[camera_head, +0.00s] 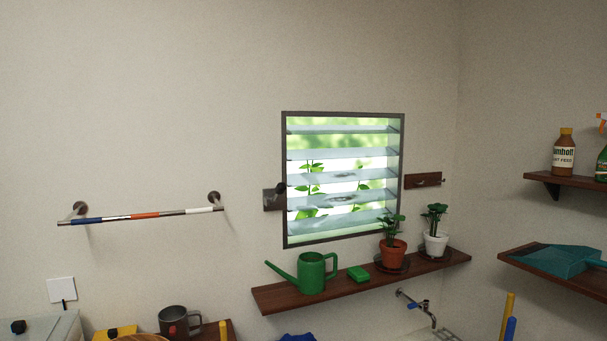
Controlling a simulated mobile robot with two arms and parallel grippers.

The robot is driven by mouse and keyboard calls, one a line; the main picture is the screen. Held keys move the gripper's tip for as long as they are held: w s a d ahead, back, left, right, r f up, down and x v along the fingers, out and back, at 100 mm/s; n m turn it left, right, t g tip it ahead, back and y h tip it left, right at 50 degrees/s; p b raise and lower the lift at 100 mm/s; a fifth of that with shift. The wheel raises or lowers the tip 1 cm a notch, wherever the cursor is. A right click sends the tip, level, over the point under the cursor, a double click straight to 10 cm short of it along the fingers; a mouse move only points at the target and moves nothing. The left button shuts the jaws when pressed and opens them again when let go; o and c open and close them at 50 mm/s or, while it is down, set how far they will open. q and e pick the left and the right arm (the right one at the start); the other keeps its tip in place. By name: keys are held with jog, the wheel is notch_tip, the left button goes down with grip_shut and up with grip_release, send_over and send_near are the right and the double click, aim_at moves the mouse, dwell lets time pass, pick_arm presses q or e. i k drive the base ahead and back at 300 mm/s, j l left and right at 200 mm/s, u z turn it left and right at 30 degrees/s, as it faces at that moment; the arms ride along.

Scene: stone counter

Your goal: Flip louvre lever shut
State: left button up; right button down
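The louvre window (344,113) is set in the back wall in a dark frame. Its several glass slats (343,153) are tilted, with bright gaps and green plants showing between them. A dark plate (270,202) sits on the wall at the window's left edge. A dark knob, seemingly the louvre lever (281,188), stands out at that plate. It is too small to tell its exact angle. Neither of my grippers is in view.
A wooden shelf (275,301) below the window holds a green watering can (312,274), a green block (358,273) and two potted plants. A striped rail (145,215) juts from the wall at left. Shelves (565,180) stand at right. The wall around the lever is clear.

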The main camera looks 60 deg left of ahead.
aim_at(281, 188)
jog(key=i+u, duration=0.3)
jog(key=u, duration=0.15)
jog(key=i+l+u, duration=0.1)
jog(key=i+u, duration=0.35)
jog(key=i+l+u, duration=0.15)
jog(key=u, duration=0.25)
jog(key=i+u, duration=0.2)
jog(key=u, duration=0.25)
jog(key=i+l+u, duration=0.15)
jog(key=u, duration=0.35)
jog(key=i+l+u, duration=0.15)
jog(key=u, duration=0.3)
jog(key=l+u, duration=0.3)
jog(key=u, duration=0.15)
jog(key=i+l+u, duration=0.15)
jog(key=l+u, duration=0.15)
jog(key=u, duration=0.2)
jog(key=l+u, duration=0.8)
jog(key=l, duration=0.2)
